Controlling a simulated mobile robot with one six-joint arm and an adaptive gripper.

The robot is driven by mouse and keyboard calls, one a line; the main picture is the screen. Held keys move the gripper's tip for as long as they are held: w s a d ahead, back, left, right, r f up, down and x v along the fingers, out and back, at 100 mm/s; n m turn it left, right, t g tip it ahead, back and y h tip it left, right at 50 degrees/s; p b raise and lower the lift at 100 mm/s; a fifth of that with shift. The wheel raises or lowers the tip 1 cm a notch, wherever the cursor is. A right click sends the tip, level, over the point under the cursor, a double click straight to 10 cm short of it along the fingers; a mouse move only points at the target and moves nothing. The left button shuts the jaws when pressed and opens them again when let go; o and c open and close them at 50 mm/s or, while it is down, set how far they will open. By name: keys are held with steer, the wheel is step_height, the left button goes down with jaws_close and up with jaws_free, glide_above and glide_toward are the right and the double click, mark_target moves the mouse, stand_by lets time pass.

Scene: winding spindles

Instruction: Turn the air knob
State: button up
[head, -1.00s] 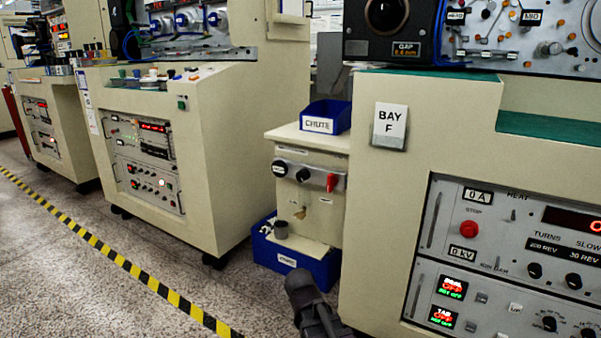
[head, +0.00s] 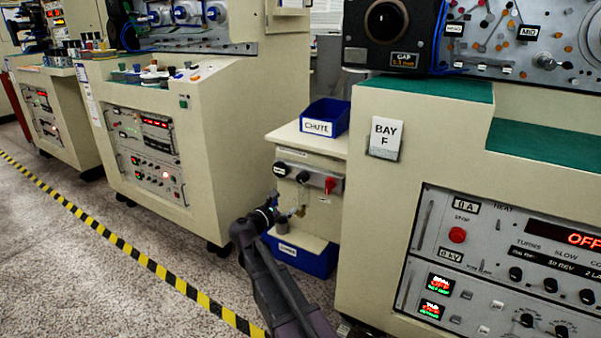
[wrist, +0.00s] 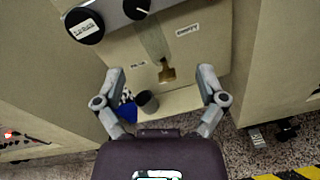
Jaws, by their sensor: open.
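A grey control strip on the small cream cabinet carries a large black knob (head: 281,169) with a white label, a smaller black knob (head: 303,177) and a red handle (head: 330,184). The label is too small to read, so I cannot tell which is the air knob. In the wrist view the large knob (wrist: 84,26) is at upper left and the smaller knob (wrist: 137,8) is at the top edge. My gripper (wrist: 160,73) is open and empty, its fingers spread in front of the cabinet, below both knobs and apart from them.
A brass fitting (wrist: 167,74) hangs on the cabinet front between my fingertips in the picture. A blue bin (head: 322,118) labelled CHUTE stands on top. A blue tray (head: 305,262) and a dark cup (wrist: 147,101) are low down. Large cabinets flank both sides; floor is open at left.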

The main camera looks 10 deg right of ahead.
mark_target(300, 179)
steer(key=shift+w+a+r+n+t, duration=0.25)
steer(key=shift+w+a+r+n, duration=0.1)
steer(key=shift+a+r+n, duration=0.15)
steer(key=shift+w+a+r+n+t, duration=0.3)
steer(key=shift+r+n, duration=0.1)
steer(key=shift+r, duration=0.15)
steer(key=shift+d, duration=0.1)
steer(key=x, duration=1.3)
steer(key=shift+w+d, duration=0.25)
steer(key=c, duration=1.1)
